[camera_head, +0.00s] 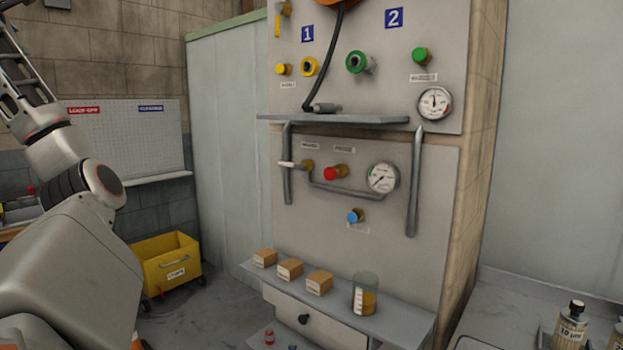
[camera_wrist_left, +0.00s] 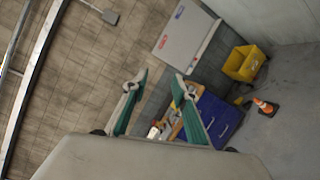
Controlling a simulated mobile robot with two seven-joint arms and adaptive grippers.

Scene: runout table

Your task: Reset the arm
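My left arm rises along the left edge of the head view and its upper end runs to the top left corner. In the left wrist view my left gripper (camera_wrist_left: 156,82) has its two green-lined fingers apart, with nothing between them. Beyond the fingers are a wall, floor and workbench at a distance. They appear tilted in that view. My right arm and right gripper are in neither view.
A panel (camera_head: 340,222) with valves and gauges stands ahead. Its lower shelf (camera_head: 392,318) bears small boxes and a glass beaker (camera_head: 358,296). A yellow bin (camera_head: 168,262) stands on the floor. An orange cone (camera_wrist_left: 265,106) and blue cabinet (camera_wrist_left: 222,122) show in the wrist view.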

